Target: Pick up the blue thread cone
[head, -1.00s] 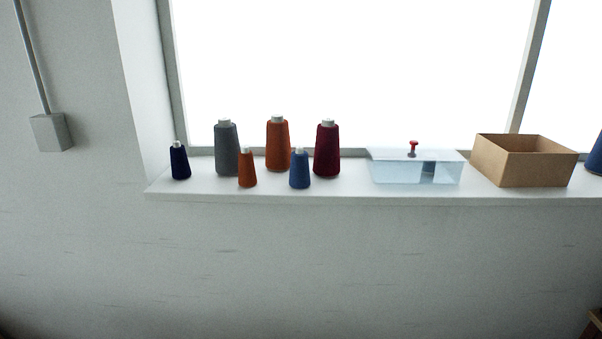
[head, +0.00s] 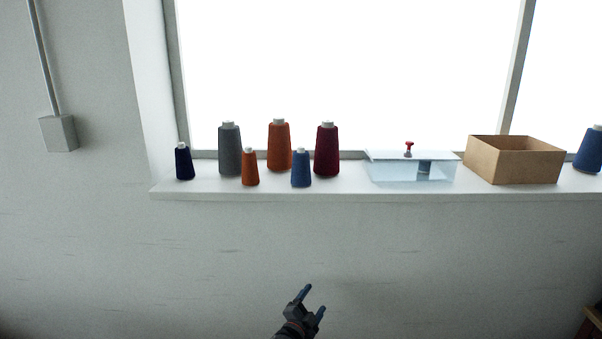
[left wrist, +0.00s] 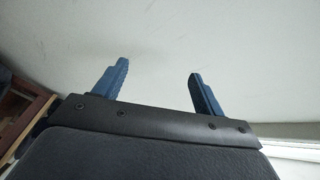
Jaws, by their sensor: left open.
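A small blue thread cone (head: 301,168) stands upright on the window sill (head: 340,193), in front of the taller cones. A larger blue cone (head: 590,150) stands at the far right of the sill, cut by the picture edge. A small navy cone (head: 184,161) stands at the sill's left end. My left gripper (head: 314,298) is open and empty, below the sill in front of the wall. In the left wrist view its two blue fingers (left wrist: 158,70) are apart, with only pale wall beyond them. My right gripper is not in view.
Grey (head: 229,149), orange (head: 279,146) and dark red (head: 326,149) tall cones and a small orange cone (head: 250,167) stand near the small blue one. A clear lidded box (head: 395,172) with a red knob and an open cardboard box (head: 510,165) stand to the right.

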